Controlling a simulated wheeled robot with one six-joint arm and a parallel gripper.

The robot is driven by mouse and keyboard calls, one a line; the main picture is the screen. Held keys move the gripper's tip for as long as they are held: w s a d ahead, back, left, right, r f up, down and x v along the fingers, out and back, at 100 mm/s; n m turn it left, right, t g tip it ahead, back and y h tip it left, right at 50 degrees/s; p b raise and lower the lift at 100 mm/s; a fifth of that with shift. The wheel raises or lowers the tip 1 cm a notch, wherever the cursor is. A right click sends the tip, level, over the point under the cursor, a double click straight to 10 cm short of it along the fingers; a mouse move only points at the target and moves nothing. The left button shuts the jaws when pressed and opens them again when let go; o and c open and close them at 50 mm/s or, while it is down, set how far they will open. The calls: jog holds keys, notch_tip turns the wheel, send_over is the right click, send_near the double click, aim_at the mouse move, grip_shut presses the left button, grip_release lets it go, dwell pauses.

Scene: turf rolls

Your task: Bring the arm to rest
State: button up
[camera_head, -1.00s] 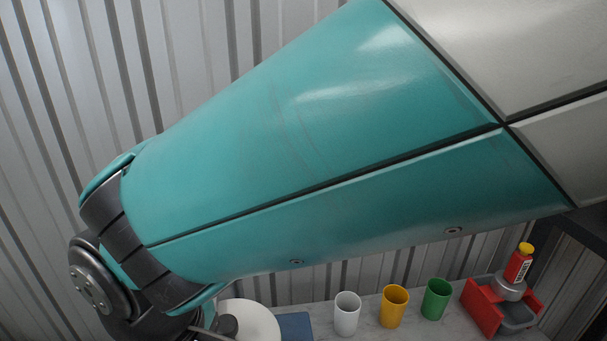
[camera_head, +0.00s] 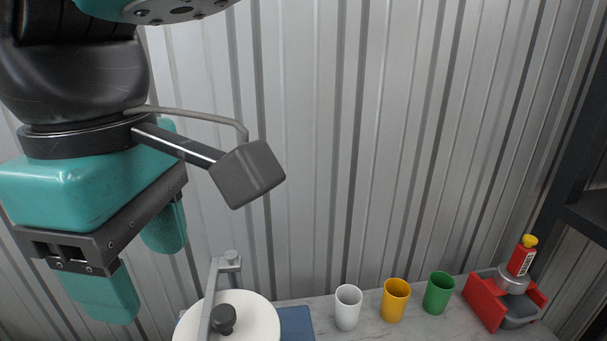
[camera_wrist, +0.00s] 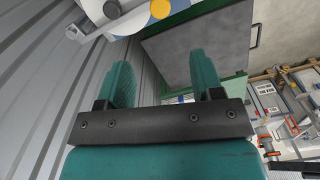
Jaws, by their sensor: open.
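My gripper (camera_head: 135,262) hangs at the left of the head view, with two teal fingers apart and nothing between them. It is in the air in front of the corrugated wall, to the left of the white round thing. My wrist view shows the two fingers (camera_wrist: 163,85) from behind, spread with an empty gap. Part of my arm fills the upper left corner of the head view.
A white round thing (camera_head: 258,318) with a dark knob stands on the counter (camera_head: 450,328). A blue mat (camera_head: 297,323) lies beside it. White (camera_head: 347,308), yellow (camera_head: 394,300) and green (camera_head: 438,293) cups stand rightward. A red-and-grey holder (camera_head: 487,304) bears a red bottle (camera_head: 522,256).

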jog(key=w+d+f+m+y, duration=0.1)
jog(key=w+d+f+m, duration=0.2)
jog(key=d, duration=0.6)
jog(key=w+d+f+m+y, duration=0.1)
jog(key=w+d+m, duration=0.1)
jog(key=w+d, duration=0.5)
jog(key=s+d+f+m+y, duration=0.1)
jog(key=s+d+f+m, duration=0.1)
jog(key=d, duration=0.4)
jog(key=s+d+f+m+y, duration=0.1)
jog(key=s+d+f+m, duration=0.2)
jog(key=s+d, duration=0.3)
jog(key=shift+d+f+m, duration=0.25)
jog(key=shift+d+m, duration=0.15)
jog(key=shift+d, duration=0.05)
